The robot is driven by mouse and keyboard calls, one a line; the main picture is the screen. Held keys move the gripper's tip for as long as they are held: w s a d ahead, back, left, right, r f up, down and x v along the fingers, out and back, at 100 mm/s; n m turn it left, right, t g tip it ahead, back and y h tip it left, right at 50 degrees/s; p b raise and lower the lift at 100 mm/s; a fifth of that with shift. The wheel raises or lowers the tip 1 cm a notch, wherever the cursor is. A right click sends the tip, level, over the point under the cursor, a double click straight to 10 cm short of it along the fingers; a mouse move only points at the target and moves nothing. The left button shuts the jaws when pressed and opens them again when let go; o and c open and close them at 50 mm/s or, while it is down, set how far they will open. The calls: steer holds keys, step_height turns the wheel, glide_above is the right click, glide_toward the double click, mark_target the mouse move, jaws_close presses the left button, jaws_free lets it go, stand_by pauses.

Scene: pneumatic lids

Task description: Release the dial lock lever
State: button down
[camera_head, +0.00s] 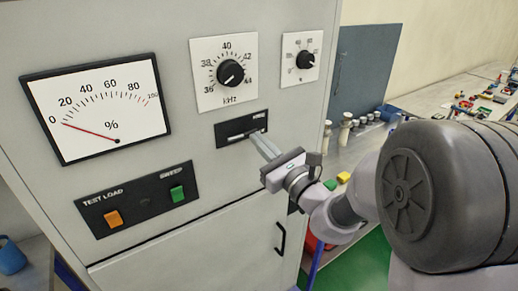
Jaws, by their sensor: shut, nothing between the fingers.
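The kHz dial (231,73) is a black knob on a white plate on the front of a grey cabinet. Below it is a black plate (226,139) with a horizontal slot, which appears to hold the lock lever. A small pale piece (237,137) shows in the slot near my fingertips; its exact shape is too small to tell. My gripper (259,138) is shut, with its fingertips at the right part of this plate. I cannot tell whether they touch the lever. The fingers hide part of the plate's right end.
A percent meter (98,107) is at left, its red needle near 0. A smaller dial (305,59) is at upper right. An orange button (113,219) and a green button (177,193) sit on a lower panel. A door handle (281,238) projects below my gripper.

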steer(key=shift+r+n+y+b, duration=0.35)
steer(key=shift+r+n, duration=0.15)
steer(key=shift+n, duration=0.6)
steer(key=shift+r+n+g+b, duration=0.4)
steer(key=shift+r+n, duration=0.1)
steer(key=shift+n, duration=0.4)
